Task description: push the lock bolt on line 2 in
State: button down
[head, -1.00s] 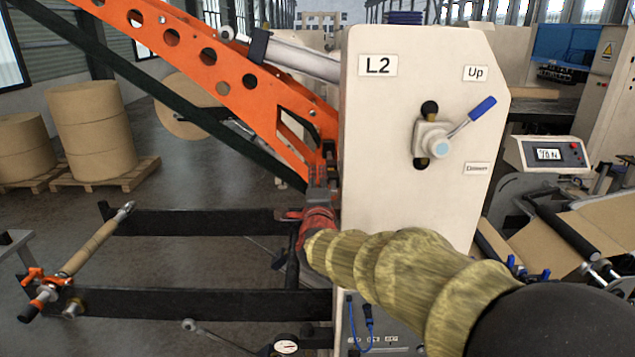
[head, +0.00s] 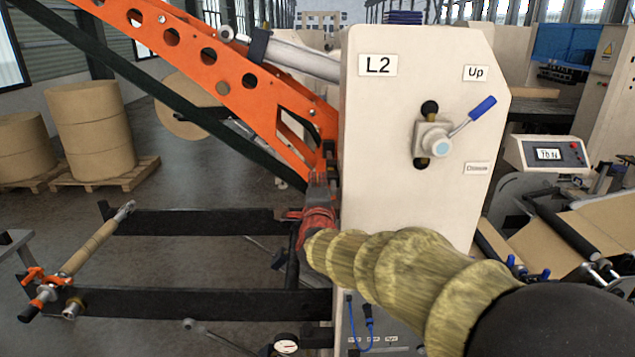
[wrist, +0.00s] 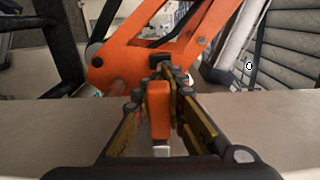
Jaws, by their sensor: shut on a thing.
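My gripper (wrist: 160,92) is shut on an orange block-like grip (wrist: 158,112), which I take to be the lock bolt's handle. A short pale metal piece (wrist: 161,151) shows below it. In the head view my gripper (head: 318,186) is at the left edge of the white cabinet marked L2 (head: 405,120), by the lower end of the orange arm (head: 215,75). The bolt cannot be made out there, and how deep it sits cannot be told. The orange arm also shows just beyond my fingers in the wrist view (wrist: 150,57).
A lever with a blue handle (head: 482,107) is on the cabinet face between the Up and lower labels. Black bars (head: 200,222) and a shaft with a kraft core (head: 92,245) are at the left. Paper rolls (head: 88,130) stand on a pallet behind. A gauge (head: 286,344) is below.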

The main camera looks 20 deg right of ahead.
jog(key=shift+f, duration=0.15)
jog(key=b+x, duration=0.2)
jog(key=x, duration=0.2)
jog(key=shift+w, duration=0.15)
jog(key=c, duration=1.8)
grip_release()
jog(key=shift+w, duration=0.1)
jog(key=shift+o, duration=0.2)
jog(key=v, duration=1.2)
jog(key=shift+d, duration=0.1)
